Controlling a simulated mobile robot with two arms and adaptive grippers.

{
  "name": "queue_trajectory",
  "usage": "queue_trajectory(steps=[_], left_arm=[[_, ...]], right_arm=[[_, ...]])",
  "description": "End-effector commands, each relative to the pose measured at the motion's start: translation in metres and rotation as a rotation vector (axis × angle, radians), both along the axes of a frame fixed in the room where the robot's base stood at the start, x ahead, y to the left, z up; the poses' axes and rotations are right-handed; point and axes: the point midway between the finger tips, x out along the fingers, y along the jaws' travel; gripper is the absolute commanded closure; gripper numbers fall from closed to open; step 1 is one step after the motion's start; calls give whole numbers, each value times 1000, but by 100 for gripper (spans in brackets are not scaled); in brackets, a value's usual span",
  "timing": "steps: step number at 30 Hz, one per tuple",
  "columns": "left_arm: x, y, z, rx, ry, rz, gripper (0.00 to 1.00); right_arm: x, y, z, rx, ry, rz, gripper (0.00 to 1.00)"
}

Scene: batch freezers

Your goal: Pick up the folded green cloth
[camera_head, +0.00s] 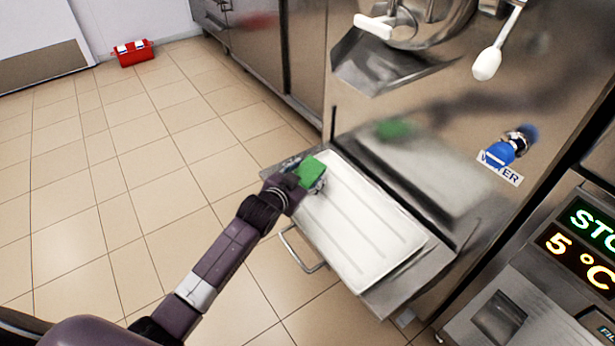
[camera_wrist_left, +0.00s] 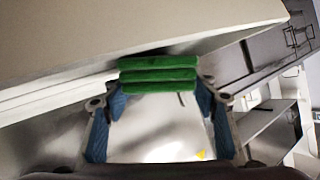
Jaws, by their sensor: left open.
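The folded green cloth (camera_head: 311,172) lies at the far left corner of the white tray (camera_head: 362,232) on the machine's metal shelf. In the left wrist view the cloth (camera_wrist_left: 158,74) shows as a stack of folded layers. My left gripper (camera_head: 300,181) reaches in from the left, right at the cloth, and partly covers it. In the wrist view its two blue-padded fingers (camera_wrist_left: 160,98) are apart, with the cloth between or just beyond their tips. I cannot tell if they touch it. My right gripper is not in view.
A steel machine stands behind the tray, with a metal chute (camera_head: 375,65) and a blue water tap (camera_head: 503,153). A metal handle (camera_head: 300,250) sticks out below the shelf. A display panel (camera_head: 580,250) is at right. The tiled floor at left is clear, except for a red box (camera_head: 134,55) far back.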

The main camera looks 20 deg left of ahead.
Motion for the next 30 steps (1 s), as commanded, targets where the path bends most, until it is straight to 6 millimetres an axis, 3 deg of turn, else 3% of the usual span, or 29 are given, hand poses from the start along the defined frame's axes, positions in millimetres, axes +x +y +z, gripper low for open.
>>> queue_trajectory(steps=[10,20,30], left_arm=[[5,-1,-2,0,0,-1,46],[5,-1,-2,0,0,-1,79],[5,-1,5,0,-3,-1,79]], right_arm=[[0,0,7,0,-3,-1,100],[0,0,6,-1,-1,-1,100],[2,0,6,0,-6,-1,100]])
